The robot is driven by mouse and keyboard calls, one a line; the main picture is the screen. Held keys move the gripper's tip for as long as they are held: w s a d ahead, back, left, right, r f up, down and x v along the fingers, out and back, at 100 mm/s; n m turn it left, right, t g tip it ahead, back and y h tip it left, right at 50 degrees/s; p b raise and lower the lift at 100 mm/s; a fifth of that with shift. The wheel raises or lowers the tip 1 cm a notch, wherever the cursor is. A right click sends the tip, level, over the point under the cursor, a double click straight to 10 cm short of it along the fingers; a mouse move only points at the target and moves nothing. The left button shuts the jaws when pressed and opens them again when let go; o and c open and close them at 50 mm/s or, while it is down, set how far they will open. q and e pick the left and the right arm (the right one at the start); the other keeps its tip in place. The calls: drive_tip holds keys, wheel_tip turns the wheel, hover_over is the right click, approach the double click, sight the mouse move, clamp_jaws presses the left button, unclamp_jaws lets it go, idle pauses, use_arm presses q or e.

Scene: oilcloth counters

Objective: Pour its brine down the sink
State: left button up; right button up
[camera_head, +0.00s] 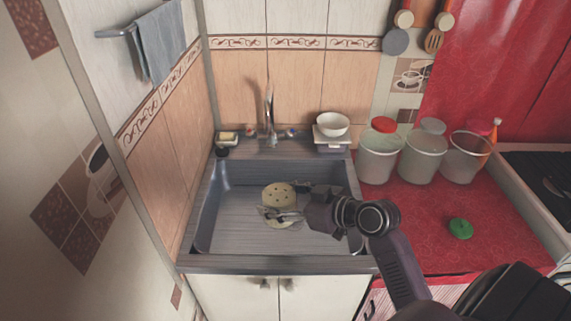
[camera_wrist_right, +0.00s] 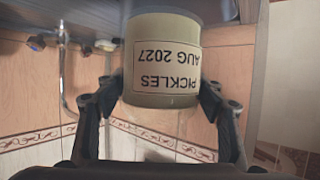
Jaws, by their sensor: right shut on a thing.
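The pickle jar (camera_head: 278,194) is over the sink (camera_head: 230,235) in the head view, its round pale top with dark specks facing up toward the camera. My right gripper (camera_head: 283,203) is shut on the jar's sides, one finger on each. In the right wrist view the jar (camera_wrist_right: 165,60) sits between the fingers, its label "PICKLES AUG 2027" upside down in that inverted picture, so it looks roughly upright. I cannot tell its height above the sink floor. No brine stream shows. A green lid (camera_head: 460,228) lies on the red counter. My left gripper is out of view.
The tap (camera_head: 269,110) stands behind the sink. A white bowl (camera_head: 332,123) sits at its back right corner. Several containers (camera_head: 380,152) stand on the red counter (camera_head: 415,230) to the right. A wall closes the left side. The sink's left part is clear.

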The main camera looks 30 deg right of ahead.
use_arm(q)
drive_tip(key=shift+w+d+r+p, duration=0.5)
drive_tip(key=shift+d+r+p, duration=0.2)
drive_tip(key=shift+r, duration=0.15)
use_arm(e)
drive_tip(key=w+d+f+m+h, duration=0.4)
drive_tip(key=w+d+m+h, duration=0.4)
drive_tip(key=w+d, duration=0.5)
drive_tip(key=shift+d+h, duration=0.35)
drive_tip(key=shift+h, duration=0.45)
